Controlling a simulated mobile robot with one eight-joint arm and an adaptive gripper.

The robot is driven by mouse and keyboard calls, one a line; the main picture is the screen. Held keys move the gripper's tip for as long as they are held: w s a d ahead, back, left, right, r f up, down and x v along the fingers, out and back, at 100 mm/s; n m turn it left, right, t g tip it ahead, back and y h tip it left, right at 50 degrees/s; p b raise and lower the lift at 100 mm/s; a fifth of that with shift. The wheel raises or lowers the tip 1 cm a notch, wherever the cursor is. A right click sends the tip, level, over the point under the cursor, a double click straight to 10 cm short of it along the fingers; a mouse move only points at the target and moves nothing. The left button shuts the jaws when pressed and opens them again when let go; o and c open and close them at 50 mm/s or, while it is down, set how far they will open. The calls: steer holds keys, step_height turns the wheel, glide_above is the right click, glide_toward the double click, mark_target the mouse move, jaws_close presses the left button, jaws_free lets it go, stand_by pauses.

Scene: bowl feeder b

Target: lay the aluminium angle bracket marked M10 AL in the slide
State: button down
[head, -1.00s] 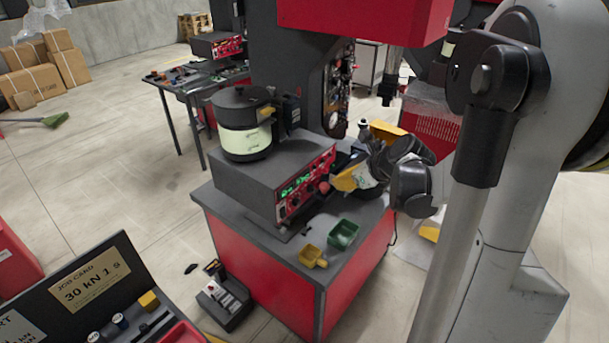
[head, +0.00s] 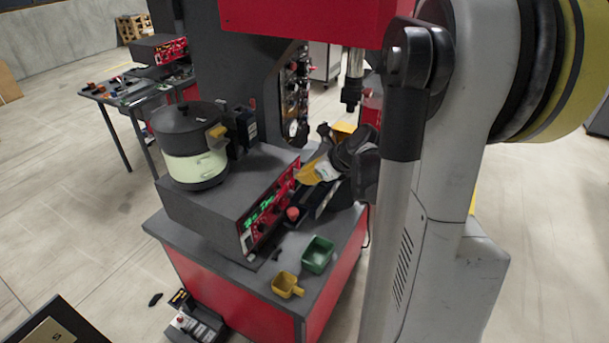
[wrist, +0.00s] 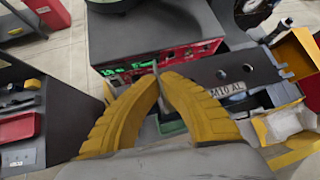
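My gripper (wrist: 158,80) has two yellow ribbed fingers, their tips nearly together, with a thin pale grey piece (wrist: 155,67) showing edge-on between them. It looks like part of the angle bracket, but the fingers hide most of it. A white label reading M10 AL (wrist: 228,90) lies right of the fingers, beside a dark grey plate with two round holes (wrist: 236,70); I cannot tell what the label belongs to. In the head view my gripper (head: 308,174) is above the dark slide area (head: 324,199) at the front of the press.
A grey control box (head: 225,190) with a red panel stands left of my gripper, carrying the bowl feeder (head: 190,150). A red button (head: 292,213), a green bin (head: 318,254) and a yellow bin (head: 287,285) are near the table's front. The press head (head: 300,30) hangs above.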

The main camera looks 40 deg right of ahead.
steer(key=b, duration=0.5)
glide_above(298, 201)
steer(key=s, duration=0.3)
steer(key=shift+w+d+f, duration=0.1)
steer(key=shift+f, duration=1.35)
steer(key=shift+w+d+f, duration=0.1)
steer(key=shift+f, duration=1.35)
steer(key=shift+f+b, duration=1.65)
steer(key=shift+b, duration=0.35)
steer(key=c, duration=1.5)
jaws_free()
steer(key=shift+c, duration=0.2)
steer(key=v, duration=1.2)
